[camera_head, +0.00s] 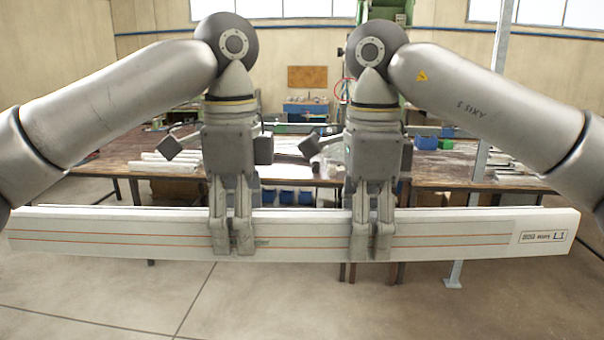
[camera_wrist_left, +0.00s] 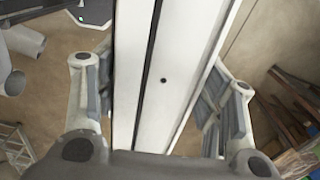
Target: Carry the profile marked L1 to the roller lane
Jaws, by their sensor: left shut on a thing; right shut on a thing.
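The long white profile (camera_head: 460,235) has thin orange lines and a label reading L1 at its right end. It hangs level in the air in front of the bench, across nearly the whole head view. My left gripper (camera_head: 232,240) is shut on it left of its middle. My right gripper (camera_head: 372,242) is shut on it right of its middle. In the left wrist view the profile (camera_wrist_left: 185,75) runs between the two fingers of my left gripper (camera_wrist_left: 160,100). The roller lane cannot be made out for certain.
A brown workbench (camera_head: 440,170) stands behind the profile, with white profile pieces (camera_head: 170,160), blue bins and a green box (camera_head: 445,143) on or around it. A grey post (camera_head: 490,130) rises at the right. The concrete floor (camera_head: 230,300) below the profile is clear in front.

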